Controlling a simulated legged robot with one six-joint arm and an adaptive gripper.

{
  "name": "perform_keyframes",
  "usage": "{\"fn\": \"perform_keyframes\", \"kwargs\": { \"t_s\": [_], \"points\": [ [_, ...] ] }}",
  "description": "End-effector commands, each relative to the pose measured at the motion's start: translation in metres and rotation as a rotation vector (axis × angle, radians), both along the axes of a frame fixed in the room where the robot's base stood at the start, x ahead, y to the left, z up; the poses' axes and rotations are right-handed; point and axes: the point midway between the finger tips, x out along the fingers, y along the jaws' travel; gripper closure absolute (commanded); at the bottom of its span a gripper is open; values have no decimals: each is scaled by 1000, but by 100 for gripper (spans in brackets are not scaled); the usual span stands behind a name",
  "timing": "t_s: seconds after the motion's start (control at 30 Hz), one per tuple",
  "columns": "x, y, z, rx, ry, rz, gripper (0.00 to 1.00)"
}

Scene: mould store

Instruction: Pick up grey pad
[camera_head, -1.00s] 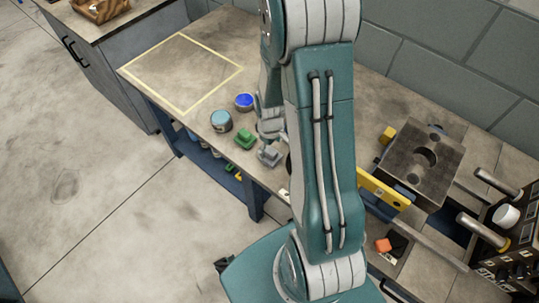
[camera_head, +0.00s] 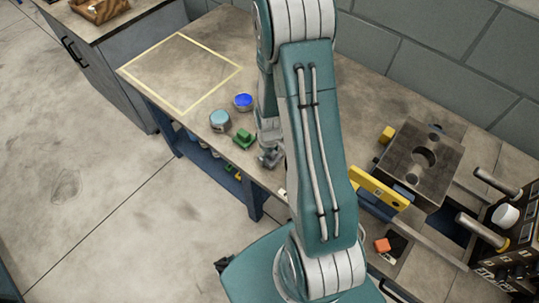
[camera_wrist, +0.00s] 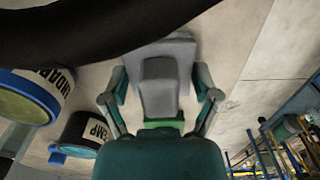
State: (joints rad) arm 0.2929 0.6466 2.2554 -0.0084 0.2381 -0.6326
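The grey pad (camera_wrist: 159,88) is a stepped grey block with a raised middle part, seen in the wrist view on the bench top. My gripper (camera_wrist: 162,88) is open, with one finger on each side of the pad and gaps beside its raised part. In the head view my gripper (camera_head: 268,148) is low over the bench's front edge, and the grey pad (camera_head: 270,159) shows only partly beneath it. A green block (camera_head: 244,138) lies close by on the left; it also shows in the wrist view (camera_wrist: 165,124), partly hidden by my gripper.
A light blue-topped tin (camera_head: 220,120) and a blue-topped tin (camera_head: 243,102) stand left of my gripper. A yellow-outlined area (camera_head: 180,72) on the bench is empty. To the right are a large metal block (camera_head: 422,165), a yellow bar (camera_head: 378,187) and an orange piece (camera_head: 382,245).

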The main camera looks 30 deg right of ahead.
Motion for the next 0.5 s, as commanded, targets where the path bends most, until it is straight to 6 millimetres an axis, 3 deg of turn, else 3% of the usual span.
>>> {"fn": "perform_keyframes", "kwargs": {
  "t_s": [0.3,0.5],
  "points": [
    [0,0,1,0,1,0,69],
    [1,0,18,-1,-4,0,69]
  ]
}}
